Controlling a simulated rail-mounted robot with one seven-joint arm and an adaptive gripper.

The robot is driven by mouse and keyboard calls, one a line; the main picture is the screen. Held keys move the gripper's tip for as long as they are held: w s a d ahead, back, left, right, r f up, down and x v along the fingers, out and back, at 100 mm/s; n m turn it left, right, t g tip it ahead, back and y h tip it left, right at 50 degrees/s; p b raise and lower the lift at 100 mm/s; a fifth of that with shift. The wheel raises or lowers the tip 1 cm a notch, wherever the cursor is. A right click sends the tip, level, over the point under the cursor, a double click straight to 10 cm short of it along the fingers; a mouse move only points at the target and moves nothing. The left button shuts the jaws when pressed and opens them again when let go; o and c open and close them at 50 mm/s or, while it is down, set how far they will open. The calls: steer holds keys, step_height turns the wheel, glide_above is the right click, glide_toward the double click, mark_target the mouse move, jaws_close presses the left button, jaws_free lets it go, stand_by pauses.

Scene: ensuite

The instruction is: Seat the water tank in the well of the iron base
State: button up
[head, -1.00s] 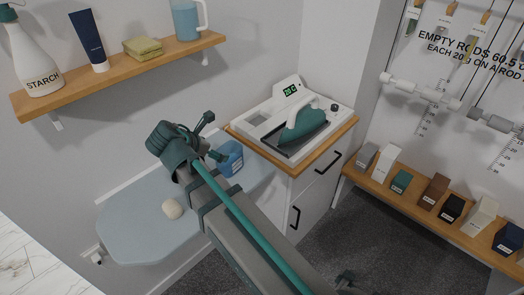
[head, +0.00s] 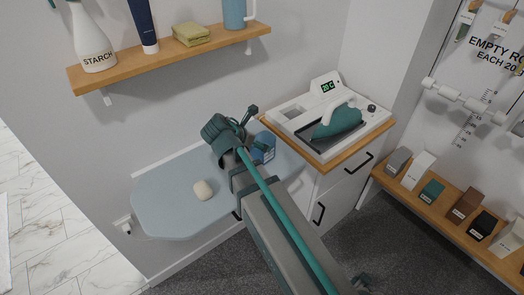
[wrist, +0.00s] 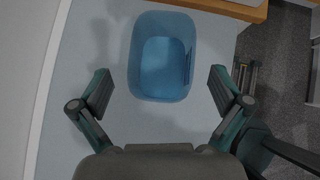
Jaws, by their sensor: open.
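The water tank (head: 264,147) is a blue translucent container on the pale blue ironing board, by its right end. It is partly hidden by my arm in the head view. In the wrist view the tank (wrist: 163,62) shows from above, with a rounded rectangular outline. My gripper (wrist: 160,82) is open, its fingers apart to the left and right of the tank's near part, with gaps on both sides; nothing is held. In the head view my gripper (head: 252,128) is over the tank. The white iron base (head: 283,116) stands on the cabinet, with a recess at its left and a teal iron on it.
The wooden cabinet edge (head: 350,152) is close to the tank's right. A wall shelf (head: 170,65) with a starch bottle (head: 92,40) is above. A low shelf (head: 450,225) holds small boxes.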

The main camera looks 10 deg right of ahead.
steer(key=shift+p+x, duration=0.65)
steer(key=shift+x, duration=1.5)
steer(key=shift+s, duration=0.15)
steer(key=c, duration=1.3)
steer(key=shift+c, duration=0.6)
steer(key=shift+r, duration=0.2)
